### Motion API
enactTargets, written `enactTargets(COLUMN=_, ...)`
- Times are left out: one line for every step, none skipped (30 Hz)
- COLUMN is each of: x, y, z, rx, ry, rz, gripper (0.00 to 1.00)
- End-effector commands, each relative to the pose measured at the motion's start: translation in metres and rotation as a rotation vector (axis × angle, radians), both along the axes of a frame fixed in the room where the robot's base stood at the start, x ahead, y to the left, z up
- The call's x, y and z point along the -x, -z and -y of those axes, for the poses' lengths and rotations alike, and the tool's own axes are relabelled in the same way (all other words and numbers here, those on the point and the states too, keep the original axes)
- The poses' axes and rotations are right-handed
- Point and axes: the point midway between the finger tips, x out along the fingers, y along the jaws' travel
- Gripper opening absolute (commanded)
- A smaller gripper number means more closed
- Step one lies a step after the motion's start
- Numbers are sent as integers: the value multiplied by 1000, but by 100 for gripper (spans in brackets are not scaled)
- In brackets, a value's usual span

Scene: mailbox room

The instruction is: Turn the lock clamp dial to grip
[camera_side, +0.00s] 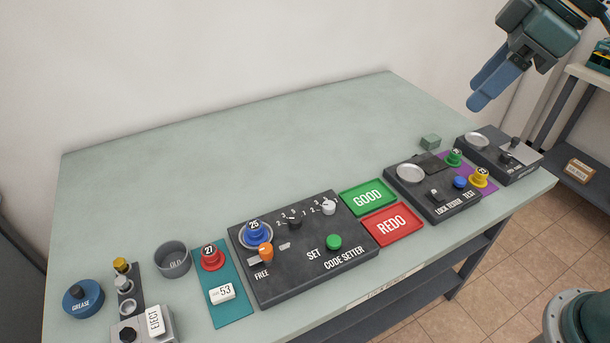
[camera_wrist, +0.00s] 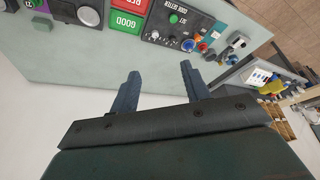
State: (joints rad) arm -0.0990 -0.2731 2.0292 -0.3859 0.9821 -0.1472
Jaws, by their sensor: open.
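The code setter (camera_side: 300,275) is a dark box in the front middle of the table. An orange knob (camera_side: 266,252) sits at its left, beside the word FREE, and appears to be the lock clamp dial. A blue lock marked 25 (camera_side: 257,232) stands just behind the knob. No GRIP label is readable. The wrist view shows the code setter (camera_wrist: 178,30) at the top, with the orange knob (camera_wrist: 203,47) small near its end. My gripper (camera_side: 484,88) is open and empty, high above the table's right side and well apart from the knob; its fingers also show in the wrist view (camera_wrist: 160,73).
A black dial (camera_side: 293,222), a white dial (camera_side: 329,206) and a green button (camera_side: 334,242) share the code setter. A red lock marked 27 (camera_side: 212,257) stands to its left. GOOD (camera_side: 367,197) and REDO (camera_side: 391,224) trays lie right. The table's rear is clear.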

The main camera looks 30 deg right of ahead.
Motion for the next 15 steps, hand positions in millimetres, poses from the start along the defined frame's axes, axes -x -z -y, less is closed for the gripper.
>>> enactTargets(x=-11, y=-1, z=-9, rx=2, ry=-50, rz=-8, gripper=47)
enactTargets(x=-17, y=-2, z=-13, rx=2, ry=-79, rz=-8, gripper=47)
enactTargets(x=-24, y=-3, z=-20, rx=3, ry=-118, rz=-11, gripper=47)
enactTargets(x=-29, y=-4, z=-24, rx=3, ry=-147, rz=-13, gripper=47)
enactTargets(x=-34, y=-4, z=-29, rx=4, ry=-176, rz=-16, gripper=47)
enactTargets(x=-41, y=-4, z=-36, rx=6, ry=-217, rz=-18, gripper=47)
enactTargets(x=-46, y=-5, z=-40, rx=7, ry=-246, rz=-19, gripper=47)
enactTargets(x=-51, y=-4, z=-45, rx=8, ry=-275, rz=-22, gripper=47)
enactTargets(x=-58, y=-4, z=-51, rx=8, ry=-315, rz=-24, gripper=47)
enactTargets(x=-63, y=-3, z=-56, rx=9, ry=-343, rz=-25, gripper=47)
enactTargets(x=-68, y=-2, z=-61, rx=10, ry=-374, rz=-25, gripper=47)
enactTargets(x=-74, y=-1, z=-67, rx=11, ry=-413, rz=-27, gripper=47)
enactTargets(x=-78, y=0, z=-72, rx=12, ry=-442, rz=-28, gripper=47)
enactTargets(x=-83, y=2, z=-76, rx=12, ry=-473, rz=-30, gripper=47)
enactTargets(x=-89, y=4, z=-82, rx=14, ry=-512, rz=-32, gripper=47)
